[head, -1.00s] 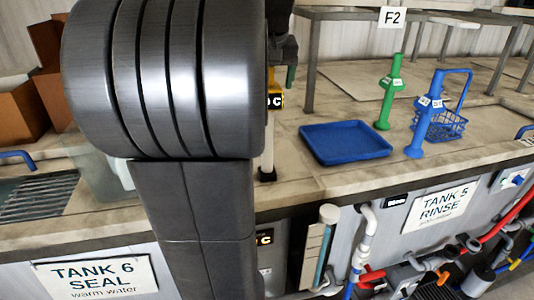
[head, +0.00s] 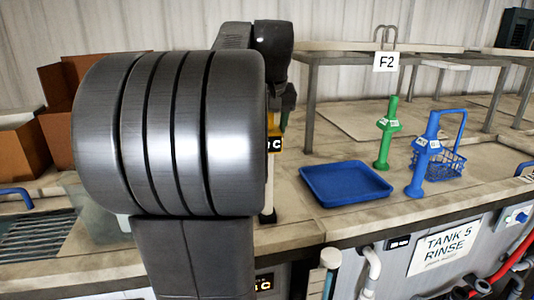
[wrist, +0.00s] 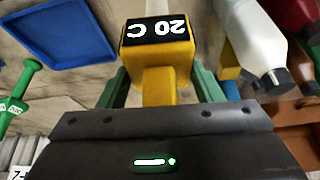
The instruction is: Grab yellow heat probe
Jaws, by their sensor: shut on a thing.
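The yellow heat probe (wrist: 155,55) has a black display reading 20 C and fills the top middle of the wrist view. My gripper (wrist: 162,86) has its green fingers on either side of the probe's yellow body and is shut on it. In the head view the probe (head: 273,130) shows only as a narrow strip of yellow and display at the right edge of my arm, with a pale stem running down towards the counter. My arm hides the rest. I cannot tell whether its tip touches the counter.
A blue tray (head: 345,183) lies right of the probe. A green bottle-shaped tool (head: 387,135), a blue one (head: 421,160) and a blue wire basket (head: 452,163) stand beyond it. A white bottle (wrist: 245,40) is close to the gripper. Brown boxes (head: 85,120) stand left.

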